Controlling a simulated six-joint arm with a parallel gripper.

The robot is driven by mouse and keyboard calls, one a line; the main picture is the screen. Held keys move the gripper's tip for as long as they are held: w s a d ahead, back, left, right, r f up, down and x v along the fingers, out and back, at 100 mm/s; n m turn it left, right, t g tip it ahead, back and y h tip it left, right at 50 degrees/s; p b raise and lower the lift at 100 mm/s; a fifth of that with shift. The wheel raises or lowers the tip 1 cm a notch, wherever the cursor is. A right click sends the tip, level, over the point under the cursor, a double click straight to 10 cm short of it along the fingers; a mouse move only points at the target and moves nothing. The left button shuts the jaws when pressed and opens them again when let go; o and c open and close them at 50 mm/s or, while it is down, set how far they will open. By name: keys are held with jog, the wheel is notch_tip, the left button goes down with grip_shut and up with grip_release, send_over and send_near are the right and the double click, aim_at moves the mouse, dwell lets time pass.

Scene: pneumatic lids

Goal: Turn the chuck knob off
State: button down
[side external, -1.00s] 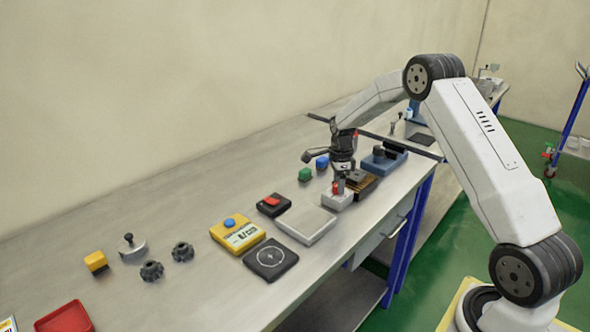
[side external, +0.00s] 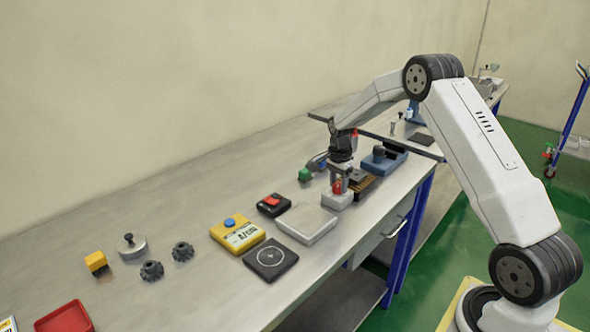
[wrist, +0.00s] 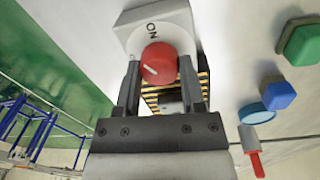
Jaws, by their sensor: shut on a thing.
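The red chuck knob (wrist: 158,64) sits on a white housing (wrist: 168,20) with the word ON printed beside it. A short pale line on the knob lies slanted; I cannot tell which end is its pointer. My gripper (wrist: 160,74) is shut on the knob, one finger on each side of it. Any OFF marking is hidden.
A black-and-yellow striped part (wrist: 203,82) lies beyond the knob. Green (wrist: 301,45) and blue (wrist: 279,96) blocks stand to one side. A light flat plate (side external: 306,223) and a blue fixture (side external: 384,160) flank the housing closely. The bench's left half has free room.

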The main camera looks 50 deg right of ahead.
aim_at(337, 184)
jog(key=n, duration=1.2)
dwell(0.4)
jog(key=shift+c, duration=1)
grip_release()
jog(key=shift+r, duration=0.1)
jog(key=shift+w+a+r, duration=0.1)
jog(key=shift+r, duration=1.85)
jog(key=shift+w+a+r, duration=0.1)
jog(key=shift+r, duration=1.8)
